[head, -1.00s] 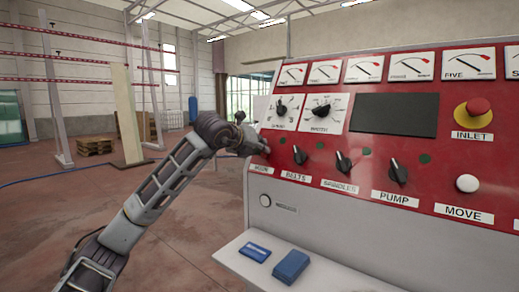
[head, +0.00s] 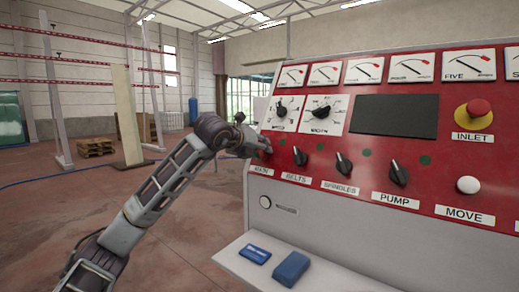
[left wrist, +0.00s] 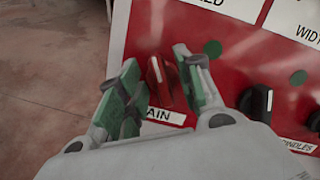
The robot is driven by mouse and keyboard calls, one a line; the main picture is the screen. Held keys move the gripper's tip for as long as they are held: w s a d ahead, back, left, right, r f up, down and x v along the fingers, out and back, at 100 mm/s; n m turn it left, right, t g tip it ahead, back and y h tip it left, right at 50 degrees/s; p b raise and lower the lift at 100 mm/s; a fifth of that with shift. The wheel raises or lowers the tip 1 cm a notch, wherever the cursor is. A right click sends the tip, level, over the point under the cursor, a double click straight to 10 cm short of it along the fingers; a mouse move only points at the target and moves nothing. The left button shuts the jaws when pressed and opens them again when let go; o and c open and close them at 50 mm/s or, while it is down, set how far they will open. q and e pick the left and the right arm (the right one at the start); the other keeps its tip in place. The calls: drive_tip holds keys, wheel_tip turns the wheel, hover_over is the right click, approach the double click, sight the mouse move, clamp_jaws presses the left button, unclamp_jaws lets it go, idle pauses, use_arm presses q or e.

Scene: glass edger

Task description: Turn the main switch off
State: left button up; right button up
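The main switch (left wrist: 160,80) is a red knob with a pale line on the red control panel, above a white label (left wrist: 165,115) of which "AIN" shows. In the left wrist view my left gripper (left wrist: 156,60) has its two green-padded fingers apart, one on each side of the knob. I cannot tell whether either finger touches it. In the head view the left gripper (head: 262,146) is at the panel's left edge, over the "MAIN" label (head: 259,169), and hides the switch. My right gripper is not in view.
Black knobs for belts (head: 300,156), spindles (head: 343,163) and pump (head: 398,172) sit to the right. A red button (head: 478,107) and a white button (head: 467,184) are farther right. Blue blocks (head: 291,268) lie on the shelf below.

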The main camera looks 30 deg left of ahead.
use_arm(q)
drive_tip(key=v, duration=1.2)
drive_tip(key=shift+w, duration=0.1)
idle(0.6)
wheel_tip(320, 180, up, 21)
drive_tip(key=p, duration=2.1)
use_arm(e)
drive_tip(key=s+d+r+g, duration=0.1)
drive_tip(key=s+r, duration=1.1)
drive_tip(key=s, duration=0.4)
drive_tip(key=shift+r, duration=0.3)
use_arm(q)
drive_tip(key=shift+r, duration=0.2)
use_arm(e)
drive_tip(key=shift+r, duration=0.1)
use_arm(q)
drive_tip(key=shift+r+p, duration=0.3)
drive_tip(key=shift+p, duration=0.2)
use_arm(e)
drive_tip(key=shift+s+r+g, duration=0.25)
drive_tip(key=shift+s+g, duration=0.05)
